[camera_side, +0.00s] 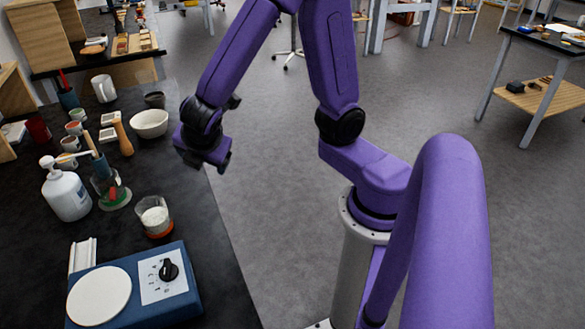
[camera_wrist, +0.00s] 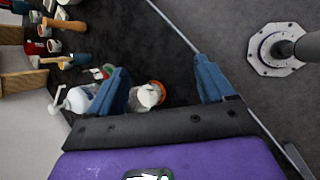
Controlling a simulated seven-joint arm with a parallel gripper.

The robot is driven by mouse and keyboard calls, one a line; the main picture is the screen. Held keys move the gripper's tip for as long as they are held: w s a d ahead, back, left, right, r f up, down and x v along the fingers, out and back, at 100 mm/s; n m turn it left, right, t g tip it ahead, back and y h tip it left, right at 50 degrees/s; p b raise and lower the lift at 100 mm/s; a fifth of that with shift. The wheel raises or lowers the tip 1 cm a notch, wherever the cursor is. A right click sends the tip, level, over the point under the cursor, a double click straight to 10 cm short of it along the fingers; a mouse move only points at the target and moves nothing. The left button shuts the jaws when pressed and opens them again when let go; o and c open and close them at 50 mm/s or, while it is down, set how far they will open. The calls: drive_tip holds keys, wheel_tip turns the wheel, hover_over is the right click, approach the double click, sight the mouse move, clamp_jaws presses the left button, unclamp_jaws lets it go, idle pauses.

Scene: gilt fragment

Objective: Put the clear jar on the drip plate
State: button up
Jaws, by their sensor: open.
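A clear jar (camera_side: 155,215) with white contents and an orange-red bottom stands upright on the black table; it also shows in the wrist view (camera_wrist: 146,97), between my fingers but beyond them. I cannot tell whether the orange is part of the jar or a dish under it. No plate is clearly marked as the drip plate: a round white plate (camera_side: 98,296) tops the blue device, and a small green dish (camera_side: 116,198) lies left of the jar. My gripper (camera_side: 207,163) is open and empty, raised near the table's right edge, apart from the jar. It also shows in the wrist view (camera_wrist: 160,68).
A white pump bottle (camera_side: 67,193) and a glass with tools (camera_side: 104,181) stand left of the jar. A white bowl (camera_side: 149,123), a pitcher (camera_side: 104,88) and several cups stand farther back. The blue device (camera_side: 176,301) has a black knob. Bare table lies right of the jar.

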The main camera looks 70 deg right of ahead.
drive_tip(key=s+r+m+g+y, duration=0.1)
drive_tip(key=s+m+g+y, duration=0.4)
drive_tip(key=s, duration=1.4)
drive_tip(key=shift+s+d+r+m, duration=0.25)
drive_tip(key=shift+d+r+m, duration=0.15)
drive_tip(key=shift+m, duration=0.2)
